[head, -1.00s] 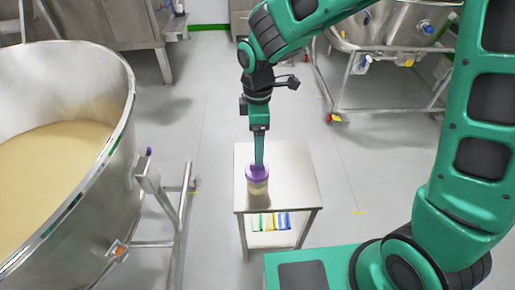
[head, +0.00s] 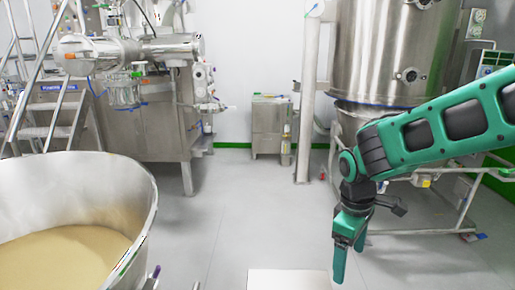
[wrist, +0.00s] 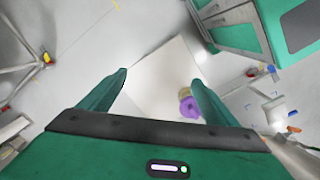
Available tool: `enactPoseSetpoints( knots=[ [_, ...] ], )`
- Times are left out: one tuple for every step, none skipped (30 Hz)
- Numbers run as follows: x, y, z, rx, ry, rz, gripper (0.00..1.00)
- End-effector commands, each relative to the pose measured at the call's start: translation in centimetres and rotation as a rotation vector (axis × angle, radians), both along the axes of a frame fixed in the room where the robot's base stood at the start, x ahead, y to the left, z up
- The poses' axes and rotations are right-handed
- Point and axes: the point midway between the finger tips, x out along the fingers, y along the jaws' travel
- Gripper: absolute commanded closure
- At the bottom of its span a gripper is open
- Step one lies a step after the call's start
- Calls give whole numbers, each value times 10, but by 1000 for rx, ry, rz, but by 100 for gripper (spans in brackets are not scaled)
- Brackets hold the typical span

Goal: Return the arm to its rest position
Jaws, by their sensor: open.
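My green gripper (head: 340,262) points down at the lower right of the head view, above the small table (head: 290,280), of which only the far part shows. In the wrist view my gripper (wrist: 158,82) has its two fingers wide apart with nothing between them. The purple-lidded jar (wrist: 189,104) stands on the table (wrist: 150,65) below, seen just left of the right finger and partly covered by it. The jar is out of the head view. My arm reaches in from the right, bent at the elbow.
A large steel bowl of tan powder (head: 140,240) stands at the left. A steel vessel on a wheeled frame (head: 385,60) is at the back right. Steel machinery (head: 150,110) and steps (head: 50,115) are at the back left. The middle floor is clear.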

Motion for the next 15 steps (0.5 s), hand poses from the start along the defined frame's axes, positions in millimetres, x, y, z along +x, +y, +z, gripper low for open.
enactPoseSetpoints(
  knots=[
    [-11, -28, 10, -4, -14, -120, 17],
    [-19, -43, 14, -6, -18, -194, 17],
    [-30, -62, 19, -8, -24, -294, 17],
    [-39, -76, 23, -9, -28, -368, 17],
    [-48, -88, 26, -8, -31, -442, 17],
    [-62, -104, 30, -5, -36, -539, 17],
    [-72, -115, 33, -3, -40, -613, 17],
    [-83, -125, 35, 1, -41, -686, 17],
    [-98, -137, 38, 8, -45, -783, 17],
    [-109, -145, 39, 13, -47, -852, 17],
    [-120, -152, 41, 18, -48, -920, 17],
    [-134, -160, 42, 27, -50, -1003, 17],
    [-144, -165, 42, 32, -49, -1062, 17],
    [-153, -169, 42, 39, -49, -1116, 17],
    [-164, -173, 42, 47, -49, -1180, 17]
  ],
)
